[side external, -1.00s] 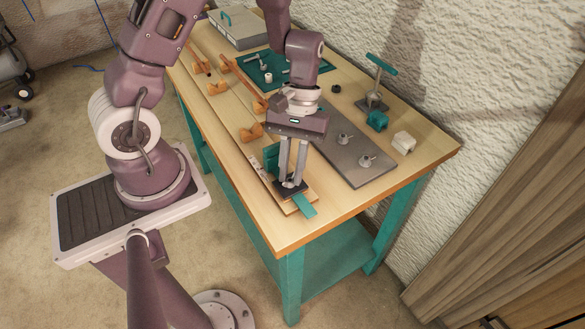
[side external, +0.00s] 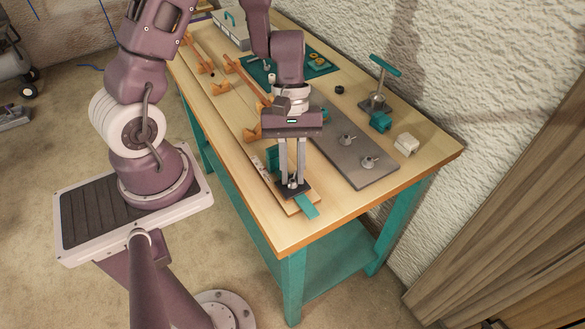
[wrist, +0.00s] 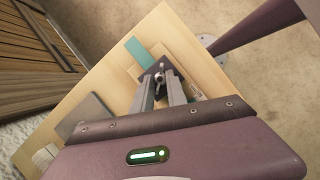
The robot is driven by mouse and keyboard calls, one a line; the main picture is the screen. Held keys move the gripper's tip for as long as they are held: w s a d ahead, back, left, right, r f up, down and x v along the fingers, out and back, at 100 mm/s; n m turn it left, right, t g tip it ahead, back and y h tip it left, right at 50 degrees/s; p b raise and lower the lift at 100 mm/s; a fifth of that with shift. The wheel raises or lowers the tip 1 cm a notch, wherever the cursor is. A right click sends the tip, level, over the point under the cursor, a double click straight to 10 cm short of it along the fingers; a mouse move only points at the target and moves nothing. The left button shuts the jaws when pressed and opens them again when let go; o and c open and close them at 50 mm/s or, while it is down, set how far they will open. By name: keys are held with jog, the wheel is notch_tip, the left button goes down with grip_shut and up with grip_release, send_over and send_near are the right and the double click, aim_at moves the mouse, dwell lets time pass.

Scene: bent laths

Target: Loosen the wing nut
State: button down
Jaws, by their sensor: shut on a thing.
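The wing nut (wrist: 161,77) is a small grey metal piece on a dark plate near the front end of the bench. In the wrist view it lies between the tips of my gripper (wrist: 165,84). In the side view my gripper (side external: 292,185) points straight down and is shut on the wing nut. The dark plate (side external: 286,194) lies under the fingertips, on a light wooden strip with a teal strip (side external: 307,206) sticking out in front. The fingers hide most of the wing nut in the side view.
A grey metal plate (side external: 350,168) with two wing-nut-like fittings lies to the right. Orange wooden pieces (side external: 250,132) line the left. The bench's front right corner is clear.

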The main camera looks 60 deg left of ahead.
jog(key=shift+s, duration=0.1)
jog(key=c, duration=1.3)
grip_release()
jog(key=shift+c, duration=0.2)
jog(key=w+r+m, duration=0.1)
jog(key=r+m, duration=0.1)
jog(key=r+m+g+y, duration=0.1)
jog(key=r+m, duration=0.1)
jog(key=w+r+m+g, duration=0.1)
jog(key=r+m, duration=0.1)
jog(key=m, duration=0.1)
jog(key=shift+w+a+r+y, duration=0.1)
jog(key=shift+w+r+y, duration=0.1)
jog(key=shift+w+y, duration=0.2)
jog(key=f, duration=0.2)
jog(key=s+f+m, duration=0.1)
jog(key=f, duration=0.1)
jog(key=s+f+m, duration=0.1)
jog(key=f, duration=0.1)
jog(key=shift+s+d+f+y, duration=0.1)
jog(key=shift+d+f+y, duration=0.2)
jog(key=shift+d, duration=0.1)
